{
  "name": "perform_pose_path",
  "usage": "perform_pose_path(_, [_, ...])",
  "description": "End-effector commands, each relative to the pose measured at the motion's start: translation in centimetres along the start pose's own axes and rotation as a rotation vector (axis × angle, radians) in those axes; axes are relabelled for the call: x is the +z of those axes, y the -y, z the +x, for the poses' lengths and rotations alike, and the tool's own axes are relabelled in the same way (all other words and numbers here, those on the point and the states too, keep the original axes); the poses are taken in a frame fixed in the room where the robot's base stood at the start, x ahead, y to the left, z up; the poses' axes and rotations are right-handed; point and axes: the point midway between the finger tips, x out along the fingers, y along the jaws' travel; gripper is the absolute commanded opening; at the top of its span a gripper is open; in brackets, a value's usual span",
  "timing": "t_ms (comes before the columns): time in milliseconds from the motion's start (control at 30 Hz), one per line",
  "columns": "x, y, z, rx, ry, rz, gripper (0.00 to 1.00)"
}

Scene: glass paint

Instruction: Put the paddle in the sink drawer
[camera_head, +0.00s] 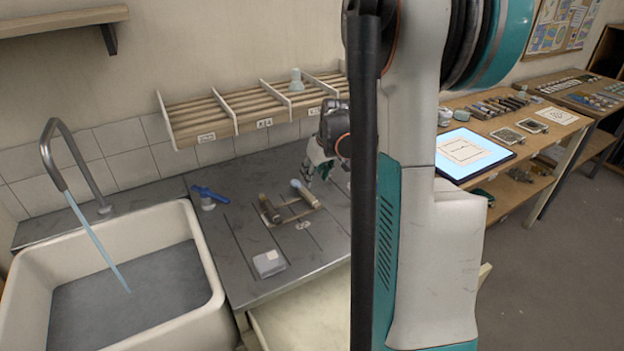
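No single thing is clearly the paddle. A light-headed tool with a pale handle (305,193) lies on a small wooden rest on the grey counter, beside a brown-handled tool (269,209). A blue tool (209,193) lies across a small pale cup to the left. My gripper (318,172) is above the counter's back right, just beyond the light-headed tool. Its fingers are small and partly hidden by my arm, so their opening is unclear. A cream drawer-like surface (305,318) shows below the counter's front edge, partly hidden by my arm.
The sink (205,250) is at left, with water running from the tap (75,165). A small pale box (268,263) sits near the counter's front. A slatted wall rack (220,115) hangs behind. Side tables with a lit panel (468,153) stand at right.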

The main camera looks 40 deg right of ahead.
Motion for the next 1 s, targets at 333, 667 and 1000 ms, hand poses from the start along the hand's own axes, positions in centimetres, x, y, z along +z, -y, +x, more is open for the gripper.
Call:
perform_pose_path(333, [1.0,-0.5,-2.9,0.000,0.000,0.001,0.42])
perform_pose_path(667, [1.0,-0.4,2.4,0.000,0.000,0.000,0.42])
perform_pose_path(1000, [1.0,-0.4,5.9,0.000,0.000,0.000,0.42])
